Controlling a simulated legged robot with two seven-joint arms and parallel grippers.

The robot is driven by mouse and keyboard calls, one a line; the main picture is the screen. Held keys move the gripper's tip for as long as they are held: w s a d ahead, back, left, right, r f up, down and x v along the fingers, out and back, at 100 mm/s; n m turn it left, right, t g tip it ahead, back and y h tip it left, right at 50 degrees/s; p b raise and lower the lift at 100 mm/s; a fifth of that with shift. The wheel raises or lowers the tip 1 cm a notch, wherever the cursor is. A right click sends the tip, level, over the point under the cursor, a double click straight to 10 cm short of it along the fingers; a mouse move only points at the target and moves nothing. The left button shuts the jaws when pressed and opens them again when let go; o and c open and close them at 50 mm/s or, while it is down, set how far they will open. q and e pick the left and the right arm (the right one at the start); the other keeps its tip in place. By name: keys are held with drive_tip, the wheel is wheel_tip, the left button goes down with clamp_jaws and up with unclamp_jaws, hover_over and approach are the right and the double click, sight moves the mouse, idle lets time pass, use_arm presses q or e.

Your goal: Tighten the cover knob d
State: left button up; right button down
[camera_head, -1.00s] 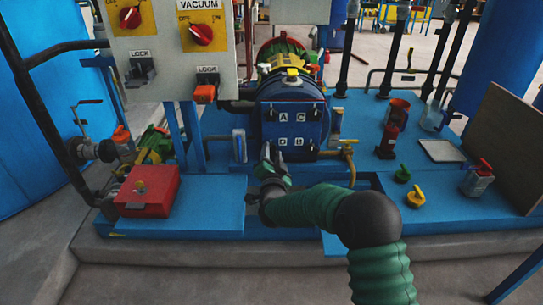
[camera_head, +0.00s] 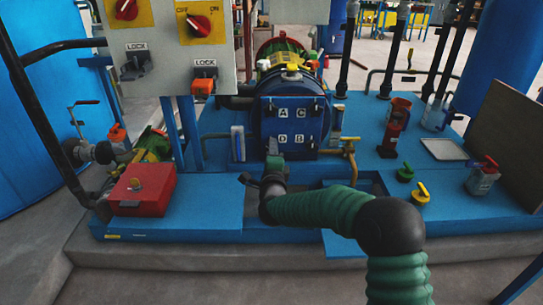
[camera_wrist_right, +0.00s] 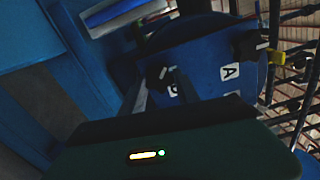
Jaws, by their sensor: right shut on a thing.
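Cover knob d is at the lower left beside label D, hidden behind my gripper in the head view. In the right wrist view, knob d (camera_wrist_right: 158,76) is a dark knob between the fingertips. My right gripper (camera_head: 273,160) reaches up to the cover's lower left and is shut on knob d. It also shows in the right wrist view (camera_wrist_right: 160,85). My left gripper is not in view.
A grey control panel (camera_head: 165,50) with red switches hangs at the upper left. A red box (camera_head: 143,192) stands on the blue bench (camera_head: 210,205). Green and yellow valves and bottles stand further right.

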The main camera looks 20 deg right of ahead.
drive_tip(key=shift+f+m+b, duration=0.2)
drive_tip(key=shift+m+b, duration=0.7)
drive_tip(key=shift+m, duration=0.65)
drive_tip(key=shift+f+m+b, duration=0.25)
drive_tip(key=shift+m+b, duration=0.7)
drive_tip(key=shift+m, duration=0.65)
drive_tip(key=shift+f+m+b, duration=0.2)
drive_tip(key=shift+m+b, duration=0.7)
drive_tip(key=shift+m, duration=0.65)
drive_tip(key=c, duration=0.9)
unclamp_jaws()
drive_tip(key=shift+r, duration=0.25)
